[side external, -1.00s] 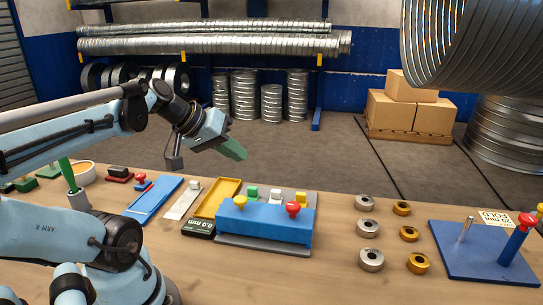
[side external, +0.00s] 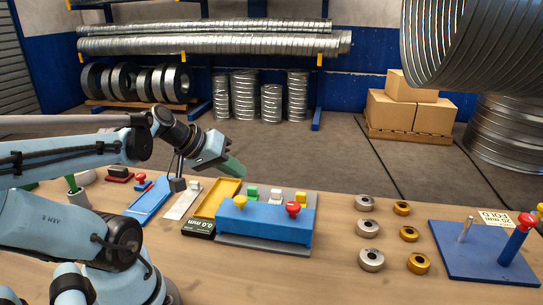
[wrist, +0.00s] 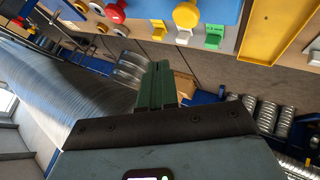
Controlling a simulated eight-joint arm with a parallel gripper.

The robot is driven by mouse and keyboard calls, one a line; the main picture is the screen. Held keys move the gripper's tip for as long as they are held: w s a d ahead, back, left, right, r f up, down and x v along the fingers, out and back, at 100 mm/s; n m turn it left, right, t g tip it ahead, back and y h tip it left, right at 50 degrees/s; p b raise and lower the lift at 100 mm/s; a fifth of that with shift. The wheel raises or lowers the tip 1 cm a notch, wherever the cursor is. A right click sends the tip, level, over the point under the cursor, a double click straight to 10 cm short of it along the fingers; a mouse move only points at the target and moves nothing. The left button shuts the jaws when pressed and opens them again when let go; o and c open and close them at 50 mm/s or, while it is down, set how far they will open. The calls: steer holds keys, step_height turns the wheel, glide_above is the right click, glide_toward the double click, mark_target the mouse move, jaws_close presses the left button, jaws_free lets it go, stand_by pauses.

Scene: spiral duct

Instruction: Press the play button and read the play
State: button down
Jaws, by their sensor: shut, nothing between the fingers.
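A blue block fixture (side external: 265,224) stands on a grey plate on the bench. It bears a yellow knob (side external: 240,202) and a red knob (side external: 292,209). Small green (side external: 252,192), white (side external: 275,195) and yellow (side external: 300,198) pieces stand behind it. A black readout (side external: 199,228) at its left shows 0.0 mm. I cannot tell which part is the play button. My gripper (side external: 234,166), with green fingers, is shut and empty above and behind the fixture's left end, apart from it. In the wrist view its fingers (wrist: 157,86) are together; the yellow knob (wrist: 186,14) shows near the top.
A yellow tray (side external: 207,212) lies left of the fixture, with a blue tray (side external: 146,209) farther left. Silver (side external: 370,259) and brass (side external: 418,263) rings lie to the right. A blue plate (side external: 470,265) with posts is at far right. Bench between fixture and rings is clear.

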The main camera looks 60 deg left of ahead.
mark_target(236, 200)
steer(key=shift+f, duration=1.95)
steer(key=shift+f, duration=0.1)
stand_by(0.6)
steer(key=shift+f, duration=0.35)
steer(key=shift+f, duration=0.75)
stand_by(0.9)
steer(key=shift+r, duration=1.2)
steer(key=shift+r, duration=2.5)
